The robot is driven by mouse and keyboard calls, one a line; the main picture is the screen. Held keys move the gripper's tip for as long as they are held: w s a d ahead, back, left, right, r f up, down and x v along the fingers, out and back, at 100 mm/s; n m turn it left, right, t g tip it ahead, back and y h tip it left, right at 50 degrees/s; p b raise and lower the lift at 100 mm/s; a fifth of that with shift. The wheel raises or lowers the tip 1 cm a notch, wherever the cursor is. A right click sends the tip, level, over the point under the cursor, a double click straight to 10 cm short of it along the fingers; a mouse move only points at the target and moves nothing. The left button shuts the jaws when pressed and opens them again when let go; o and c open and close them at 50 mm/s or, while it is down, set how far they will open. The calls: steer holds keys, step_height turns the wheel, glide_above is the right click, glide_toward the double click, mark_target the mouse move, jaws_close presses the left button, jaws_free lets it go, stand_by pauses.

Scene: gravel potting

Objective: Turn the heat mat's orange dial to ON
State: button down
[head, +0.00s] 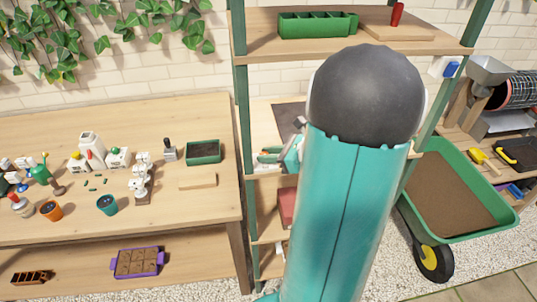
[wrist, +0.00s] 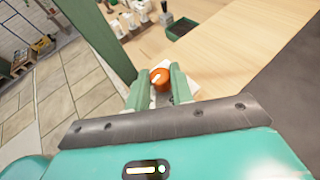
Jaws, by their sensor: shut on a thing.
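The orange dial (wrist: 162,76) is a round knob with a white pointer mark, on a small white housing in the wrist view. My gripper (wrist: 158,80) has its two green fingers shut on the dial, one on each side. The fingers hide the dial's sides, and I cannot read any ON or OFF label. The dark grey heat mat (wrist: 285,95) lies flat on the wooden shelf to the right. In the head view the mat (head: 288,117) shows partly behind my arm, and the dial cannot be made out there.
A green shelf post (wrist: 100,38) stands close to the left of my gripper in the wrist view. The potting bench (head: 215,205) with pots, bottles and a green tray (head: 204,152) is on the left. A green wheelbarrow (head: 455,232) stands on the right.

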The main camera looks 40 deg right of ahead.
steer(key=n+g+y, duration=0.2)
steer(key=n, duration=0.1)
steer(key=n+g+y, duration=0.1)
steer(key=y, duration=0.1)
steer(key=shift+w+d+n, duration=0.15)
steer(key=shift+d+n, duration=0.15)
steer(key=n+g+y, duration=0.1)
steer(key=g, duration=0.1)
steer(key=n+g+y, duration=0.1)
steer(key=n, duration=0.1)
steer(key=shift+w+d+n+g+y, duration=0.2)
steer(key=shift+n+g+y, duration=0.1)
steer(key=shift+g, duration=0.1)
steer(key=n+g, duration=0.1)
steer(key=n+g+y, duration=0.1)
steer(key=n+g, duration=0.2)
steer(key=shift+w+g, duration=0.25)
steer(key=shift+g, duration=0.15)
steer(key=shift+w+n+g, duration=0.15)
steer(key=shift+n+g, duration=1.45)
steer(key=shift+g, duration=0.1)
steer(key=c, duration=1.5)
jaws_free()
